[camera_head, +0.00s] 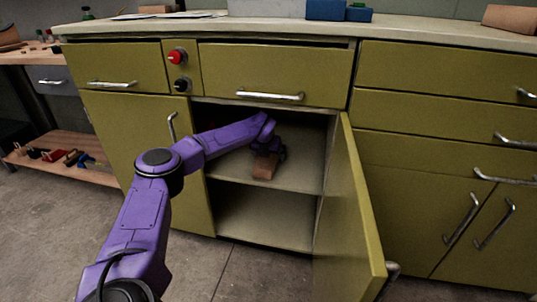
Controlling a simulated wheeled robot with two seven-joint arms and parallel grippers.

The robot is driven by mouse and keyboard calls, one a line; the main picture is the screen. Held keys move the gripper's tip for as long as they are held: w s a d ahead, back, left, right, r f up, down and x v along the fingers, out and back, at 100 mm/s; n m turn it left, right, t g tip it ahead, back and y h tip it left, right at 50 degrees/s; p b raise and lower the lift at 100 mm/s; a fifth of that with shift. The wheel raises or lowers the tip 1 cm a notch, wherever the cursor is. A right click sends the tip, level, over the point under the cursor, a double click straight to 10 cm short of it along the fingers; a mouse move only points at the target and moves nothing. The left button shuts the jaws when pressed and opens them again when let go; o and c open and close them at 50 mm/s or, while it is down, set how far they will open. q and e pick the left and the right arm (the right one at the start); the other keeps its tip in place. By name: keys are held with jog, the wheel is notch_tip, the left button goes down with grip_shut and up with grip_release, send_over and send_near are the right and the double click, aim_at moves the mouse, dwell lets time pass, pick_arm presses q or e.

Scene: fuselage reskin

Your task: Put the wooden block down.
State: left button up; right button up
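A brown wooden block (264,169) is inside the open lower cabinet, at the middle shelf (303,175). My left arm reaches into the cabinet from the left. My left gripper (275,150) is at the far upper end of the block and appears shut on it. The fingers are small and dark here, and partly hidden by the wrist. I cannot tell whether the block's underside touches the shelf. My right gripper is not in view.
The cabinet door (350,220) stands open to the right of the opening. The counter (400,28) and a closed drawer (275,72) lie above it. The lower compartment (265,218) looks empty. A workbench with a low tool shelf (70,158) stands at the left.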

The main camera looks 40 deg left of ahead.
pick_arm(q)
jog(key=p+v, duration=0.1)
jog(key=v, duration=0.2)
jog(key=shift+r+p, duration=0.25)
jog(key=shift+p, duration=0.1)
jog(key=p, duration=0.3)
send_near(262, 172)
jog(key=x, duration=0.5)
jog(key=shift+f, duration=0.15)
jog(key=shift+s+d+f, duration=0.15)
jog(key=shift+s+d, duration=0.1)
jog(key=shift+s, duration=0.25)
